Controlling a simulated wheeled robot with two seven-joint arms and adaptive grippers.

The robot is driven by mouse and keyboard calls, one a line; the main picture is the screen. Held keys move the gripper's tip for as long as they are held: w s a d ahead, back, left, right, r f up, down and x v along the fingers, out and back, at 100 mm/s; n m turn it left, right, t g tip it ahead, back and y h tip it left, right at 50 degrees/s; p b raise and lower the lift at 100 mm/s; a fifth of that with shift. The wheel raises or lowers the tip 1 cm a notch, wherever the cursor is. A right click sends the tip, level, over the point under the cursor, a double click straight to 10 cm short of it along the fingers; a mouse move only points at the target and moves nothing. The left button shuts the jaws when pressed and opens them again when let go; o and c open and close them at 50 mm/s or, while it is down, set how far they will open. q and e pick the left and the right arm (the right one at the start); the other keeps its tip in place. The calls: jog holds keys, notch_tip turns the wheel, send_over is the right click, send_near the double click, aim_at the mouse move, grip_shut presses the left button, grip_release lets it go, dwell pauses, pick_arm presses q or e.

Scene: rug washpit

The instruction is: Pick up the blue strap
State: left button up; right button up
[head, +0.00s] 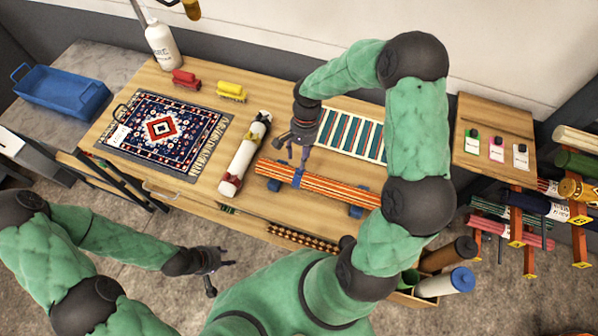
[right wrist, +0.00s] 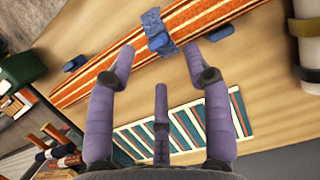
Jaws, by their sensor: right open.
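The blue strap (head: 299,177) is wrapped around an orange striped rolled rug (head: 335,189) on the wooden table. In the right wrist view the strap (right wrist: 152,22) shows as a mottled blue band across the roll, with a smooth blue piece at its near edge. My right gripper (head: 297,153) is open and empty, fingers pointing down, above the table beside the strap. In the right wrist view its fingertips (right wrist: 159,55) are spread just short of the strap, apart from it as far as I can see. My left gripper (head: 222,272) is open and empty off the table's front side.
Small blue blocks (head: 357,208) sit at the striped roll. A white roll (head: 245,155) lies left of it, a striped mat (head: 350,135) behind. A patterned rug (head: 150,132), brushes (head: 231,91) and a white bottle (head: 162,45) occupy the left and back. A rack of rolls stands right.

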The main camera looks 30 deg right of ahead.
aim_at(299, 175)
jog(key=x, duration=0.5)
jog(key=shift+s+a, duration=0.1)
jog(key=shift+s, duration=0.1)
grip_shut()
